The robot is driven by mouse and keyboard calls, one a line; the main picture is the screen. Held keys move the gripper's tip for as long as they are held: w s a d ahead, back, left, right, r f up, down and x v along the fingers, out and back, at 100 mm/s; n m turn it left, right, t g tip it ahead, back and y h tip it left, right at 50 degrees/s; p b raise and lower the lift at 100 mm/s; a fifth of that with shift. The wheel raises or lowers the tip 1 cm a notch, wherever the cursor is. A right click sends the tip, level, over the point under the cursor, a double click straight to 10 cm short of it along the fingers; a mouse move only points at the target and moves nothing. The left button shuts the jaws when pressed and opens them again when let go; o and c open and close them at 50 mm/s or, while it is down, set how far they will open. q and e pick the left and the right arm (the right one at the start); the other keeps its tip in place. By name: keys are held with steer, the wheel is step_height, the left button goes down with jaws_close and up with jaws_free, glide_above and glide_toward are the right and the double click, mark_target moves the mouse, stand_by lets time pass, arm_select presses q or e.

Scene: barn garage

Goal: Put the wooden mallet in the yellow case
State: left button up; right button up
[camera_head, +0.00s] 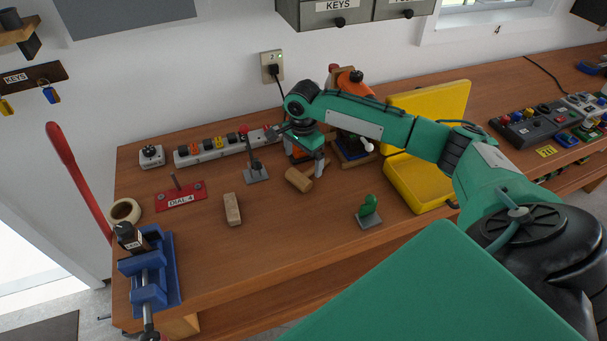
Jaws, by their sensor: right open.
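The wooden mallet (299,180) lies on the workbench, its head toward the lower left and its handle running up to the right. My right gripper (308,171) is open and points down close over the mallet, with its fingers near the head and handle. I cannot tell whether the fingers touch it. The yellow case (411,194) stands open on the bench to the right of the mallet, its lid raised at the back. My right forearm passes in front of part of the case. My left gripper is not in view.
A green knobbed piece on a grey plate (369,218) stands between mallet and case, nearer the front. A lever on a grey plate (256,174) and a wooden block (232,209) lie left of the mallet. A power strip (212,152) runs behind. A blue vise (150,286) is at front left.

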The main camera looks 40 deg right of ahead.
mark_target(313, 170)
steer(key=shift+f, duration=0.55)
steer(key=shift+a+f+p, duration=0.1)
steer(key=shift+f+p, duration=0.3)
steer(key=shift+p, duration=0.1)
steer(key=f, duration=0.1)
steer(key=f+p, duration=0.1)
steer(key=f, duration=0.1)
steer(key=shift+s+a+f, duration=0.15)
steer(key=shift+a+f, duration=0.05)
steer(key=shift+f, duration=0.5)
steer(key=c, duration=1.2)
steer(key=shift+r, duration=0.15)
